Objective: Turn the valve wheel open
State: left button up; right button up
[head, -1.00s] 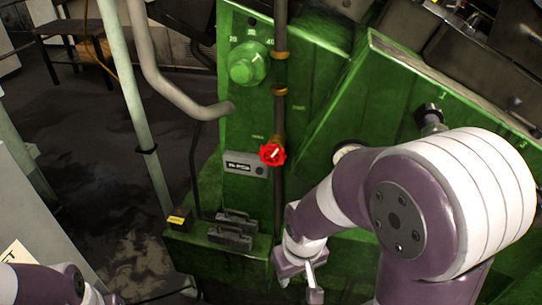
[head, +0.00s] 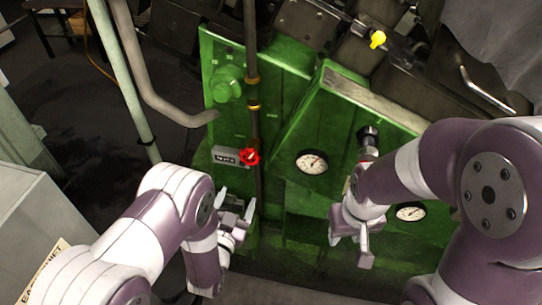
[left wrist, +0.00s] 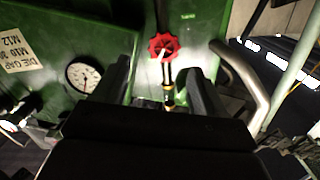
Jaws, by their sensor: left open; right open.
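The red valve wheel (head: 250,157) is small and sits on a dark vertical pipe at the front of the green machine. My left gripper (head: 236,207) is open, below and slightly left of the wheel, apart from it. In the left wrist view the wheel (left wrist: 163,46) shows beyond and between the two open dark fingers (left wrist: 160,85), with a light-coloured mark across it. My right gripper (head: 348,243) is open and empty, well to the right of the wheel, in front of the machine's lower panel.
A green knob (head: 226,83) is above left of the wheel. A dark vertical pipe (head: 252,50) with brass fittings runs above it. A grey bent pipe (head: 150,80) stands at the left. Gauges (head: 312,162) are to the right. A grey cabinet (head: 40,220) stands at lower left.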

aim_at(249, 159)
pick_arm(q)
jog(key=shift+t, duration=0.3)
jog(key=p+x, duration=0.1)
jog(key=x, duration=0.3)
jog(key=p+x, duration=0.2)
jog(key=x, duration=0.2)
jog(key=r+p+x, duration=0.1)
jog(key=x, duration=0.3)
jog(key=shift+w+a+r, duration=0.1)
jog(key=shift+a+r, duration=0.05)
jog(key=shift+a, duration=0.1)
jog(key=shift+w+d, duration=0.1)
jog(key=shift+w, duration=0.3)
jog(key=shift+c, duration=0.3)
jog(key=c, duration=0.7)
